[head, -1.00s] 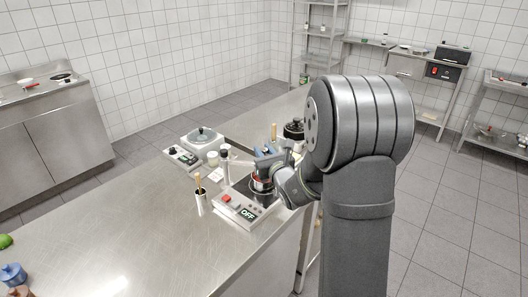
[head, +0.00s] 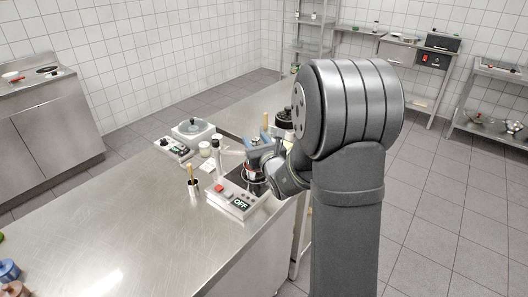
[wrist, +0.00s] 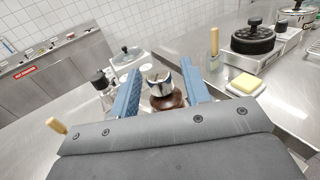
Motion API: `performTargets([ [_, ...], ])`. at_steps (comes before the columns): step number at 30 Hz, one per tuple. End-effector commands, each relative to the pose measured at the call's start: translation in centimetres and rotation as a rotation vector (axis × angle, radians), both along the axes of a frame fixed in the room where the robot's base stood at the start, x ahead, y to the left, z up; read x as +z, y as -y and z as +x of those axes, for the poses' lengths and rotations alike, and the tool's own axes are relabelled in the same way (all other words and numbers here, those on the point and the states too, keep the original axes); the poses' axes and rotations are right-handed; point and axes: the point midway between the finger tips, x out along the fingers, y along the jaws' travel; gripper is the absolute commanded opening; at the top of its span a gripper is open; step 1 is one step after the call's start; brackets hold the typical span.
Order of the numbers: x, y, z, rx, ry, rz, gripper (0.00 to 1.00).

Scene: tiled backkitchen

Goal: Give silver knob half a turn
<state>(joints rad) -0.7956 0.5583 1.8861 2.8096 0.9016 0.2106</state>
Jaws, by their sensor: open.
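A silver piece (wrist: 160,80) on a reddish-brown base (wrist: 166,102) stands between my fingers in the wrist view. It appears to be the silver knob. My gripper (wrist: 160,70) is open, with one blue finger on each side of the silver piece and a visible gap to each. In the head view my gripper (head: 258,148) is over the dark plate of a counter appliance (head: 233,203) with a red button and a display reading OFF. A small red and silver thing (head: 250,170) shows under the fingers there, partly hidden by the gripper.
A white appliance (head: 172,147) with dark knobs stands behind to the left.

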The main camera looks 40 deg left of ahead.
Motion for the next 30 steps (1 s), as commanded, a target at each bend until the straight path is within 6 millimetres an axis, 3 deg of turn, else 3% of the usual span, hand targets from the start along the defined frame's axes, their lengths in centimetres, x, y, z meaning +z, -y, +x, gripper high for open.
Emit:
performTargets([
  [5, 0.1, 2.5, -1.4, -0.002, 0.0, 0.0, 0.43],
  [18, 0.0, 11.7, -6.5, -0.003, 0.0, 0.0, 0.43],
  [24, 0.1, 14.1, -7.9, -0.002, 0.0, 0.001, 0.43],
  [30, 0.0, 14.7, -8.4, 0.0, 0.0, 0.001, 0.43],
])
